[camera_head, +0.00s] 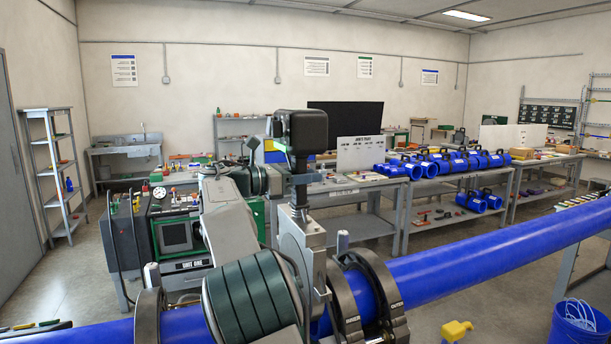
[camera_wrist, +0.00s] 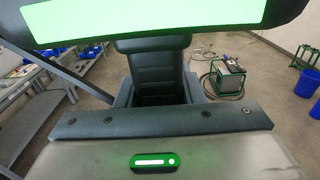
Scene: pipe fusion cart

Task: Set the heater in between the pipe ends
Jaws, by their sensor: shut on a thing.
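The heater shows in the head view as a black block (camera_head: 305,132) on top, a metal neck and a grey plate (camera_head: 302,245) hanging upright below. My gripper (camera_head: 298,180) is shut on the heater near its upper part; the fingertips are hard to make out. The right blue pipe (camera_head: 480,252) passes through a dark ring clamp (camera_head: 372,297) close to the right of the plate. The left blue pipe (camera_head: 105,331) comes in through another clamp (camera_head: 150,312). My arm hides the left pipe end and the plate's lower part, so I cannot tell if the plate touches either end.
A green-framed unit (camera_head: 178,232) stands behind the left pipe. Benches with several blue fittings (camera_head: 440,163) stand at the back. A blue bucket (camera_head: 580,322) and a yellow object (camera_head: 456,330) are at the lower right. Floor beyond the right pipe is partly clear.

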